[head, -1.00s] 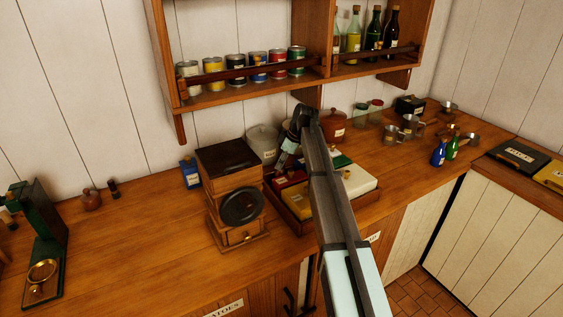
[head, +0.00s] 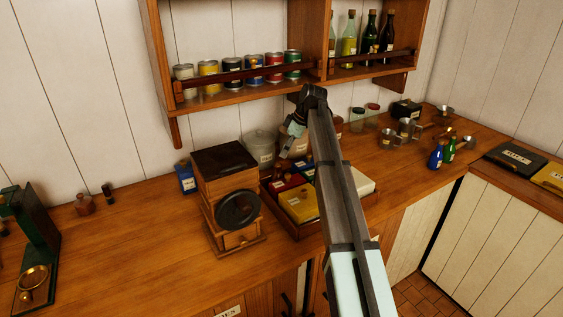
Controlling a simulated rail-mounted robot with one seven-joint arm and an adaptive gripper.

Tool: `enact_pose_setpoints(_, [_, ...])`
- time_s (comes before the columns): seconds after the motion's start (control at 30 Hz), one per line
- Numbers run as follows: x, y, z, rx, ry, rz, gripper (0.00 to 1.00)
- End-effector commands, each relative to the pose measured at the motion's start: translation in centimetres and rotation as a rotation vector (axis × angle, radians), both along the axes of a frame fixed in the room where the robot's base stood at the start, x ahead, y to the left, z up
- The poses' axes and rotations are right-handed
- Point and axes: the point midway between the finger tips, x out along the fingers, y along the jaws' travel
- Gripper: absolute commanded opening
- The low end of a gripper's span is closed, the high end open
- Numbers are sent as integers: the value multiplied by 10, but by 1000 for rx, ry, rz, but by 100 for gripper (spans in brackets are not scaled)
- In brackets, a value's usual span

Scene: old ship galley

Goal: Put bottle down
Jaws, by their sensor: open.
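My gripper (head: 286,153) hangs over the back of a wooden tray on the counter, pointing down. It is open, and no bottle shows in it, though its fingertips are small and partly unclear. The frames do not show which bottle is meant.
A wooden coffee grinder (head: 226,185) stands left of the tray (head: 309,228), which holds coloured boxes. Metal cups (head: 405,130) and jars stand at the back right. The shelf (head: 235,95) with cans overhangs the counter. The counter (head: 140,225) left of the grinder is largely clear.

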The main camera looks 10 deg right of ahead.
Motion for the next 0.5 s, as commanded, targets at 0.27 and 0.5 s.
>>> enact_pose_setpoints(0.27, [-5, -11, 30, 0, -1, 0, 55])
enact_pose_setpoints(0.5, [-6, -12, 34, 0, 1, 0, 55])
